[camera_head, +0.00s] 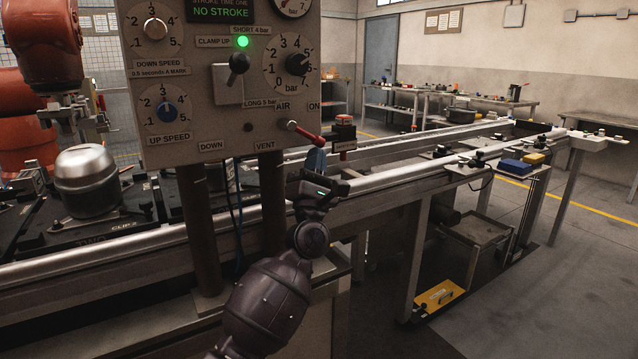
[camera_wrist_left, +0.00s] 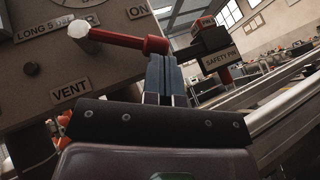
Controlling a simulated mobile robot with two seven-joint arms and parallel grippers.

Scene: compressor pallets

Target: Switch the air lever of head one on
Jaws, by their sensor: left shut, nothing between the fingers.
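The air lever (camera_head: 308,133) is a red bar with a pale round end, at the lower right of the grey control panel (camera_head: 225,120). It slopes down to the right, between the VENT and ON labels. In the left wrist view the red lever (camera_wrist_left: 118,40) runs from the pale end at left to a thicker red end. My left gripper (camera_head: 317,152) is shut and empty, its blue-grey fingers just below that red end. In the left wrist view the fingertips (camera_wrist_left: 163,58) are right at the red end; whether they touch it I cannot tell. My right gripper is out of view.
A red-topped safety pin block (camera_head: 344,128) stands close to the right of the lever. A green lamp (camera_head: 242,41), a black toggle (camera_head: 238,65) and dials sit higher on the panel. A long metal rail (camera_head: 400,174) runs behind. A silver compressor (camera_head: 86,180) stands left.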

